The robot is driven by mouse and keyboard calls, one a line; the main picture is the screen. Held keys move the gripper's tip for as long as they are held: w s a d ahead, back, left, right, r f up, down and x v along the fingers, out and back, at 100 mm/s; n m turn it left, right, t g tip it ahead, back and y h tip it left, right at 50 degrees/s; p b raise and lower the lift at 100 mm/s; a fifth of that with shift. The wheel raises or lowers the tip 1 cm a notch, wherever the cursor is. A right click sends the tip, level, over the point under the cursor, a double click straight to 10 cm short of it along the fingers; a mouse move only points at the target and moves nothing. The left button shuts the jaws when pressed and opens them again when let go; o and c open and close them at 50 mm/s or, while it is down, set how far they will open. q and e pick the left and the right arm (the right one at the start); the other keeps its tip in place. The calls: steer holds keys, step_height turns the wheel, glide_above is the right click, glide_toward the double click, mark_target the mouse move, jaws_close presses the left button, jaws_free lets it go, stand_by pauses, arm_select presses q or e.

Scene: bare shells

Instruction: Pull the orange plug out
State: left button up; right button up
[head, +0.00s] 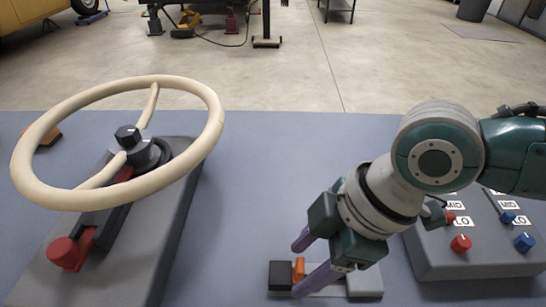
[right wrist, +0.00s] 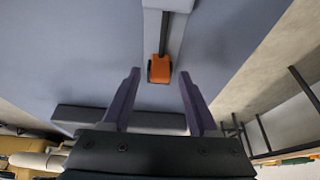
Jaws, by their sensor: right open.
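The orange plug (head: 298,266) is a small upright block beside a black block (head: 281,276) on a light grey base plate (head: 325,291) near the bottom of the head view. In the right wrist view the plug (right wrist: 160,69) shows between the fingertips, with a gap on each side. My right gripper (head: 297,271) has purple fingers and is open, with its fingers on either side of the plug; it also shows in the right wrist view (right wrist: 159,73). One finger partly hides the base plate. My left gripper is not in view.
A cream steering wheel (head: 212,112) on a grey stand with a red knob (head: 66,252) stands at the left. A grey control box (head: 480,262) with red and blue knobs is at the right, close to my right arm.

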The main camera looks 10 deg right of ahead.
jaws_close()
stand_by(0.3)
stand_by(1.1)
